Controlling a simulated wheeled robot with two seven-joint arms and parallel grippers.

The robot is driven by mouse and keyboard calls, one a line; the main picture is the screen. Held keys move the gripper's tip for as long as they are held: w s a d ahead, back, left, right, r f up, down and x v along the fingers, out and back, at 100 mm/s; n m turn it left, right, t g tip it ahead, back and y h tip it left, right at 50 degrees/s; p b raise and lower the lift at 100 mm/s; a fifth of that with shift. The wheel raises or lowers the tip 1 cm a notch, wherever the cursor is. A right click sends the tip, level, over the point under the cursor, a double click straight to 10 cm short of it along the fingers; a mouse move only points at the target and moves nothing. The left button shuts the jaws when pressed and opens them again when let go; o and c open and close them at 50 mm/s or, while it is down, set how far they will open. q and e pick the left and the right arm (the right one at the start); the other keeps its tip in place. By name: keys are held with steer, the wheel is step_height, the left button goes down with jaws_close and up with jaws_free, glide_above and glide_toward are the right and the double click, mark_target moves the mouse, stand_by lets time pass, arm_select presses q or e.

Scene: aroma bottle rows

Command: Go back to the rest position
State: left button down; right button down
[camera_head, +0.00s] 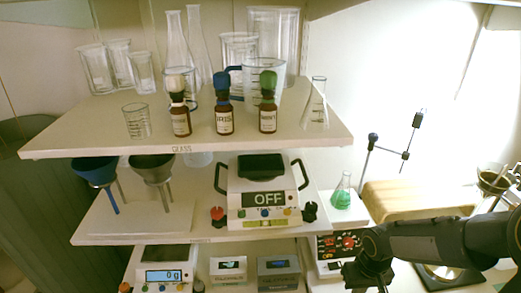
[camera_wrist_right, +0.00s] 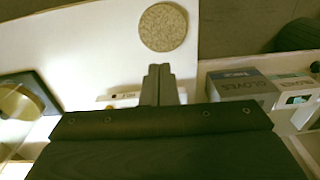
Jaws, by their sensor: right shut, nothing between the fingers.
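My right arm (camera_head: 430,241) comes in from the right edge of the head view. Its gripper (camera_head: 368,279) points down at the lower right, in front of the hot plate and right of the lower shelf. In the right wrist view the two fingers (camera_wrist_right: 158,80) are pressed together, with nothing between them. They are above a white surface, just below a round cork disc in the picture. My left gripper is in neither view.
Shelves (camera_head: 85,131) hold glassware, funnels (camera_head: 96,170) and a device reading OFF (camera_head: 264,199). A hot plate (camera_head: 338,243), green flask (camera_head: 342,192) and clamp stand (camera_head: 372,150) are near my right arm. The wrist view shows the cork disc (camera_wrist_right: 163,27) and a glove box (camera_wrist_right: 241,88).

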steer(key=s+a+r+m+t+y, duration=0.1)
steer(key=s+a+r+t, duration=0.1)
steer(key=s+r, duration=0.6)
steer(key=s+a+r+m+t+y, duration=0.1)
steer(key=s+a+r+t+y, duration=0.1)
steer(key=s+r, duration=0.6)
steer(key=shift+s+a+t+y, duration=0.2)
steer(key=shift+s+t+y, duration=0.1)
steer(key=shift+t, duration=0.3)
